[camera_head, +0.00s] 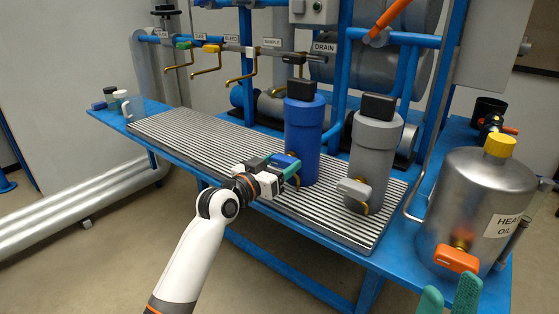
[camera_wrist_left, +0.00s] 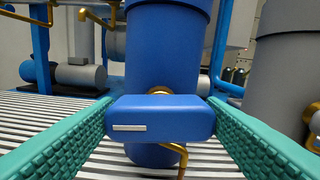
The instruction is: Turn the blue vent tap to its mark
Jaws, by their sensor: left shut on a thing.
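The blue vent tap handle (camera_wrist_left: 160,116) is a rounded bar lying level across the left wrist view, with a short white line on its left part. It sits on a brass stem at the front of the blue cylinder (camera_head: 303,135). A bent brass spout hangs below it. My left gripper (camera_head: 284,166) is shut on the handle, one green ridged finger against each end. The handle shows only partly between the fingers in the head view. I cannot make out the target mark. My right gripper (camera_head: 449,287) is at the bottom right, its two green fingers apart and empty.
A grey cylinder (camera_head: 375,150) with a grey tap stands to the right on the same ribbed grate (camera_head: 200,140). A steel heat-oil tank (camera_head: 470,190) with an orange tap handle (camera_head: 457,259) is near my right gripper. Pipes and a labelled valve row stand behind.

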